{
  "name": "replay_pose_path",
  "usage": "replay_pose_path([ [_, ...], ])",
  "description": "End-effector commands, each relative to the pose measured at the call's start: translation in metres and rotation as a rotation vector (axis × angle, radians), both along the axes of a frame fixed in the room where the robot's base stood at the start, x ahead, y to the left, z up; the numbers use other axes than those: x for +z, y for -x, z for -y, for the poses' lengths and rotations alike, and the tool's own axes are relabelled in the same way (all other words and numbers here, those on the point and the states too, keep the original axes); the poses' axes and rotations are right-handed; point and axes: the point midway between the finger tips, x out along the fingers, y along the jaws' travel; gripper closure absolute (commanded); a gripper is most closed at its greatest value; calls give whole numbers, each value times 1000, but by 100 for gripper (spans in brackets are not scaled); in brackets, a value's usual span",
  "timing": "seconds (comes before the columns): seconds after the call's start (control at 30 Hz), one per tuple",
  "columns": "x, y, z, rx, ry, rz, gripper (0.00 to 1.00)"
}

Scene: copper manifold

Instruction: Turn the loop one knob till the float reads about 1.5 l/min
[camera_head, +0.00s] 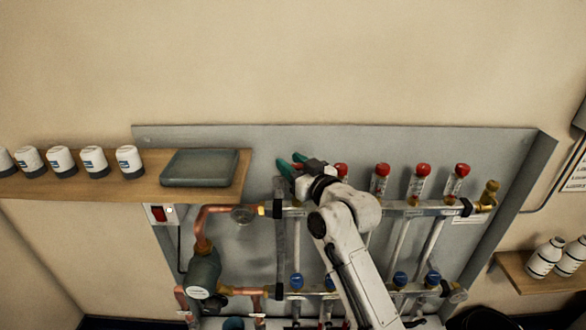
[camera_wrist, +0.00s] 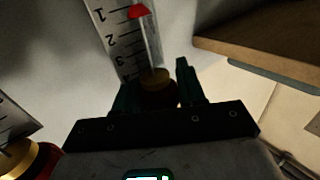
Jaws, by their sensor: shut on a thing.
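The loop one knob (camera_wrist: 157,97) is dark red below a brass collar. It sits between the two green fingers of my gripper (camera_wrist: 158,88) in the wrist view, and the gripper is shut on it. In the head view my gripper (camera_head: 291,164) is at the left end of the upper rail, mostly covering this knob. The flow tube's scale (camera_wrist: 112,40) runs up beyond the collar. The red float (camera_wrist: 138,11) shows between the 1 and 2 marks, closer to 1; the exact reading cannot be told.
Other red knobs (camera_head: 382,169) stand along the upper rail to the right of my gripper. Another gauge (camera_wrist: 8,122) shows at the wrist view's left edge.

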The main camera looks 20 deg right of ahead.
Motion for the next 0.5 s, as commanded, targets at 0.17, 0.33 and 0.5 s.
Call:
replay_pose_path([
  [0.17,0,0,0,0,2,-1,91],
  [0.33,0,0,0,0,2,-2,54],
  [0.5,0,0,0,0,1,-1,40],
])
